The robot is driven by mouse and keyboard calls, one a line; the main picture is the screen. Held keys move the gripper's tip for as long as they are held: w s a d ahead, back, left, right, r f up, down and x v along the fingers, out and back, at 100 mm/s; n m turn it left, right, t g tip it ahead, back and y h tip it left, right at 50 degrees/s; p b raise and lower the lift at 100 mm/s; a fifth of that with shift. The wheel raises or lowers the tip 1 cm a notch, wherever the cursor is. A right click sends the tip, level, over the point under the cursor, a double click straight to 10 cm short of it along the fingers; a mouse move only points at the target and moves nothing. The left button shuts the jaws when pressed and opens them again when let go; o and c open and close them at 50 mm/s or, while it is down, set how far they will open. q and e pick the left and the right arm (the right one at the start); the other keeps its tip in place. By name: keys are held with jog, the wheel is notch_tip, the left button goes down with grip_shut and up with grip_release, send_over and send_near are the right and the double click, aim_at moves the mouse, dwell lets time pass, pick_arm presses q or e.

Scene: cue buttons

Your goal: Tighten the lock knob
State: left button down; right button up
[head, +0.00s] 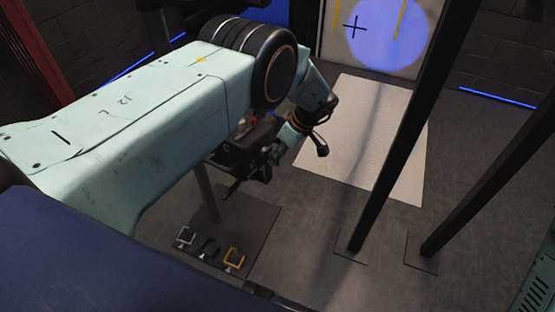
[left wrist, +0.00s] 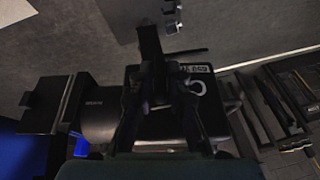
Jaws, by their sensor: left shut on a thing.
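A black camera-like device (head: 238,152) stands on a post above the floor plate, partly hidden by my left arm. In the left wrist view its boxy body (left wrist: 165,108) shows white lettering, with a dark cylinder (left wrist: 100,115) at its left. My left gripper (head: 273,155) is at the device's right side. In the left wrist view the left gripper's fingers (left wrist: 158,85) close in from both sides on a dark part in front of the body, which I take to be the lock knob. The knob itself is dark and mostly hidden between the fingers. My right gripper is out of view.
The post (head: 207,192) rises from a dark floor plate (head: 262,215) bearing white, black and yellow brackets (head: 234,257). Two dark slanting posts (head: 400,140) stand at right. A pale floor panel (head: 375,135) lies behind, below a board with a blue disc (head: 385,30).

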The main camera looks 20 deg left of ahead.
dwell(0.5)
pick_arm(q)
jog(key=c, duration=1.4)
grip_release()
jog(key=shift+r, duration=0.1)
jog(key=v, duration=1.2)
jog(key=shift+w, duration=0.1)
